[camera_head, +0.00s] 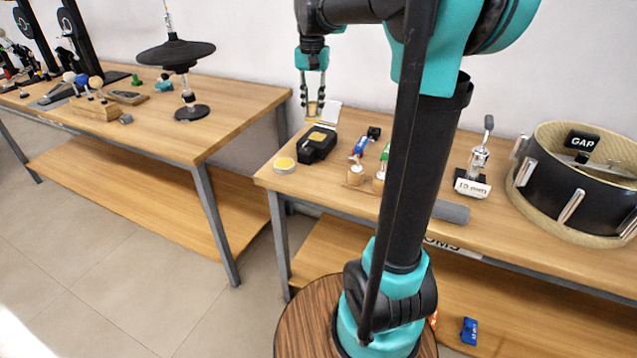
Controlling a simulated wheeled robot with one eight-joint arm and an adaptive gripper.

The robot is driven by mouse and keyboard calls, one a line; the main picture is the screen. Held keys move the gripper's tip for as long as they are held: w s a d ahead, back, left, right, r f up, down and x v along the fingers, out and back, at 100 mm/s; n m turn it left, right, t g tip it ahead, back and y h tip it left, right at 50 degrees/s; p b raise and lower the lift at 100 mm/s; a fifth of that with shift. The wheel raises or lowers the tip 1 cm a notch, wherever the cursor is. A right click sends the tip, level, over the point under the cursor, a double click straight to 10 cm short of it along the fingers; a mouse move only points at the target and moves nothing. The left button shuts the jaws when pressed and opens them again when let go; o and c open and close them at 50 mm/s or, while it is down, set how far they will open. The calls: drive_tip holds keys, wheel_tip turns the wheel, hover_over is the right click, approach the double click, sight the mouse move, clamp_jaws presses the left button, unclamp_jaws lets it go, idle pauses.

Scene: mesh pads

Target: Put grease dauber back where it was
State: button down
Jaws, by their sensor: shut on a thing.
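My gripper (313,101) hangs fingers-down over the left end of the right bench and is shut on a small yellowish thing. This is probably the grease dauber (314,110), but it is too small and too covered by the fingers to tell its shape. It appears above and behind a black box with a yellow top (317,144). I cannot tell whether it touches anything below. A round tin with a yellow top (284,164) stands at the bench's front left corner. A white panel (331,112) shows just right of the fingertips.
Small tools with blue (360,147) and green parts stand right of the black box. My arm hides the bench's middle. A stand marked "10 mm" (472,183) and a large drum (565,185) are at right. A gap separates the left bench (230,110).

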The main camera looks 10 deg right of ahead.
drive_tip(key=f, duration=1.9)
drive_tip(key=shift+s+f, duration=0.25)
drive_tip(key=shift+f, duration=0.15)
drive_tip(key=shift+f, duration=0.15)
drive_tip(key=c, duration=1.3)
unclamp_jaws()
wheel_tip(320, 180, up, 12)
drive_tip(key=s+d+f+n+t, duration=0.1)
drive_tip(key=s+f, duration=0.4)
drive_tip(key=s, duration=0.2)
drive_tip(key=s+d+f+n+t, duration=0.1)
drive_tip(key=s+f, duration=0.4)
drive_tip(key=s, duration=0.2)
drive_tip(key=s+d+f+n+t, duration=0.2)
drive_tip(key=s+f, duration=0.4)
drive_tip(key=s, duration=0.2)
drive_tip(key=shift+f, duration=0.1)
